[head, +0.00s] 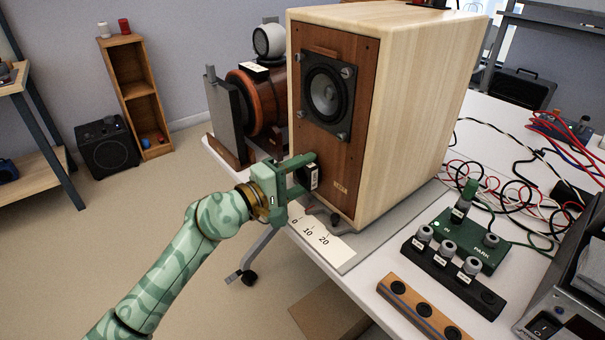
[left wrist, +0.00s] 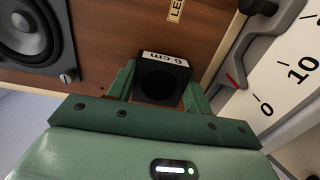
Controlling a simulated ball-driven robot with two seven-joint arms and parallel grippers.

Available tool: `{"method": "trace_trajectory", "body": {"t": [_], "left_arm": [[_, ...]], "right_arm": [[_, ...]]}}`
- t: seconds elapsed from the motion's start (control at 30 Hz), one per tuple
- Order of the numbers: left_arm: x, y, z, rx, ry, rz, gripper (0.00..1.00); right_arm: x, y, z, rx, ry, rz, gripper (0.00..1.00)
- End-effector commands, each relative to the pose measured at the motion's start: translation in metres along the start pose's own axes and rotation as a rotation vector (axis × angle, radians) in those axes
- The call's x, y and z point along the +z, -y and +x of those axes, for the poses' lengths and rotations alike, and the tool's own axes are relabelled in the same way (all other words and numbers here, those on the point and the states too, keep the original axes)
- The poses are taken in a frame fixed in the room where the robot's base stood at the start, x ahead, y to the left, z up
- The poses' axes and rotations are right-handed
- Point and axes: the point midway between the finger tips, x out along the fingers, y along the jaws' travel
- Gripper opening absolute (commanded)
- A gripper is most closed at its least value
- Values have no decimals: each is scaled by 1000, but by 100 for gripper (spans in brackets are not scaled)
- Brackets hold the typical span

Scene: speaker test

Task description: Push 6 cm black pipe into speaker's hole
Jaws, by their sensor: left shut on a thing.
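The speaker (head: 338,165) is a pale wooden box with a brown front panel and a round driver (head: 324,92); the panel also fills the upper part of the left wrist view (left wrist: 110,30). My left gripper (head: 309,175) is at the panel's lower part, its green fingers shut on the black pipe (head: 306,178). The pipe carries a white "6 cm" label (left wrist: 166,59), and its dark open end (left wrist: 160,85) faces the wrist camera. Its far end is at the panel; the hole is hidden, so I cannot tell how deep it sits. My right gripper is out of view.
A white scale strip (head: 320,238) lies before the speaker. A brown round device (head: 262,100) stands to its left. At right are a green board (head: 470,240), a black knob block (head: 452,278), a wooden block with holes (head: 425,310) and loose cables (head: 500,190).

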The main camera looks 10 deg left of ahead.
Motion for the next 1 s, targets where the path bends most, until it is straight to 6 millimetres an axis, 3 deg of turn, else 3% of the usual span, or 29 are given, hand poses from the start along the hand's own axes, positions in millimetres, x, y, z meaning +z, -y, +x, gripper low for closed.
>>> {"method": "trace_trajectory", "body": {"t": [0.17,0.2,0.27,0.3,0.83,1.0], "left_arm": [[0,0,1,0,-1,0,23],[0,0,1,0,-1,0,56],[0,0,1,1,-1,0,72],[0,-1,1,2,-1,0,76],[0,0,2,1,1,-1,76],[0,-3,-25,-1,-2,4,76]], "right_arm": [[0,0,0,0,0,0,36],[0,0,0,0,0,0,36],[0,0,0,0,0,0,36],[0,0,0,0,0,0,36],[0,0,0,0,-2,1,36],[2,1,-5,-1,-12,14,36]]}}
